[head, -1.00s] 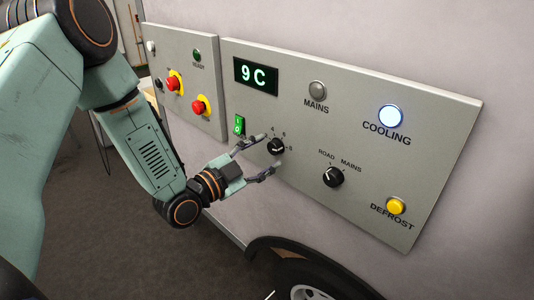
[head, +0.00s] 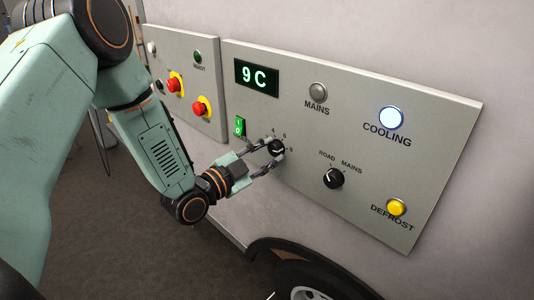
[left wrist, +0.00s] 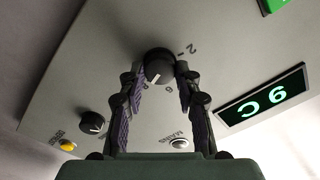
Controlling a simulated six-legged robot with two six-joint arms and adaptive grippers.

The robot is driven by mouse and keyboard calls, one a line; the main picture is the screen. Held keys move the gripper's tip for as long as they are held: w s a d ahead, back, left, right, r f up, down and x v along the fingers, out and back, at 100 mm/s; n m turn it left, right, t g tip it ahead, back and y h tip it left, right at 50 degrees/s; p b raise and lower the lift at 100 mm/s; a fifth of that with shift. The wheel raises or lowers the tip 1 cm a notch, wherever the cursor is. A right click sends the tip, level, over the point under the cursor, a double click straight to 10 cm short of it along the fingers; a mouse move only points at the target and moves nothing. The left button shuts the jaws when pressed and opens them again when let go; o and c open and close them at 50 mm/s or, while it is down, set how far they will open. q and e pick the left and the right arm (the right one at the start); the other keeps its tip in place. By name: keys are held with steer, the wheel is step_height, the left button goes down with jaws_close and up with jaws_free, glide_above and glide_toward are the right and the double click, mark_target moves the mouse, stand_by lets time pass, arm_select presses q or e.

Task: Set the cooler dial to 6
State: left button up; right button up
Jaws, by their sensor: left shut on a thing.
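The cooler dial (head: 276,149) is a small round black knob with a white pointer line, on the grey panel (head: 440,130). Small numbers ring it; some are covered by my fingers. In the left wrist view the dial (left wrist: 159,64) sits between the fingertips, its white line pointing down the picture toward the gripper side. I cannot read for sure which number it points at. My left gripper (head: 272,157) is shut on the dial, one finger on each side; it also shows in the left wrist view (left wrist: 158,75). The green display (head: 256,77) reads 9 C.
A black ROAD/MAINS selector (head: 333,178) is right of the dial. A green switch (head: 239,126) sits close on its left. Red buttons (head: 201,106), a lit COOLING lamp (head: 390,118) and a yellow DEFROST button (head: 397,207) stand farther off. A wheel (head: 308,292) is below.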

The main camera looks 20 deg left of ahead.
arm_select(q)
steer(key=shift+c, duration=1.4)
steer(key=shift+n, duration=0.3)
steer(key=n, duration=0.4)
steer(key=shift+n+b, duration=0.3)
steer(key=shift+b, duration=0.05)
steer(key=shift+n, duration=2.2)
steer(key=o, duration=1.1)
steer(key=shift+o, duration=0.2)
